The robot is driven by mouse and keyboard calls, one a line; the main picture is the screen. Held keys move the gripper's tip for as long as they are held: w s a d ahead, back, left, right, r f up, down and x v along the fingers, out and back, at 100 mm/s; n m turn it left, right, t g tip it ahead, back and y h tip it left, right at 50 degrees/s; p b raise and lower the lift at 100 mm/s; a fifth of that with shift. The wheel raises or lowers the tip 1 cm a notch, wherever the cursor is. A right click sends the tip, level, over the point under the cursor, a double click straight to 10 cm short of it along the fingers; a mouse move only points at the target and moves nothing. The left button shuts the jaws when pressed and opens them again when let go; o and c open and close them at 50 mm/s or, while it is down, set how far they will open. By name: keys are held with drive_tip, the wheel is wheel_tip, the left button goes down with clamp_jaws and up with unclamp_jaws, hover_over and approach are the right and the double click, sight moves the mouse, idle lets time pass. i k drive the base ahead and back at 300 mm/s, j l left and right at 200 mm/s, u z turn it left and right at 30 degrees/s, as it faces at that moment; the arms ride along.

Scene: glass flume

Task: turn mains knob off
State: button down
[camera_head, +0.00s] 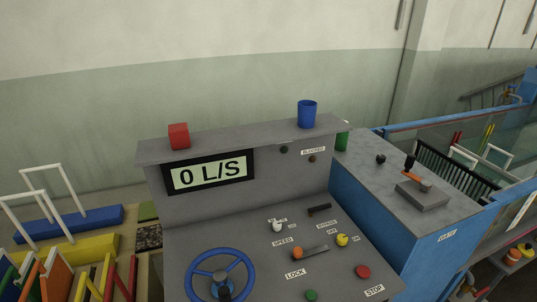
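A grey control console (240,205) stands in the middle of the head view. No label that I can read says mains. A yellow knob (342,240) sits on the right of the sloping panel, with small labels close by that look like OFF and ON. I cannot tell which way it is turned. A white knob (277,227) sits further left, above the SPEED label (283,241); the small label above it is too blurred to read. My gripper is not in view.
The panel also has a black handle (319,210), an orange-tipped lever (309,252), a red STOP button (362,272), a green button (311,295) and a blue handwheel (219,275). A red block (179,136) and a blue cup (307,114) stand on the console top.

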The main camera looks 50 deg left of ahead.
sight(341, 239)
drive_tip(key=u, duration=1.75)
drive_tip(key=k+j+z, duration=0.15)
drive_tip(key=j, duration=0.2)
drive_tip(key=k+j+z, duration=0.1)
drive_tip(key=j, duration=0.25)
drive_tip(key=k+j+z, duration=0.15)
drive_tip(key=j, duration=0.2)
drive_tip(key=k+j+z, duration=0.1)
drive_tip(key=j, duration=0.25)
drive_tip(key=k, duration=0.1)
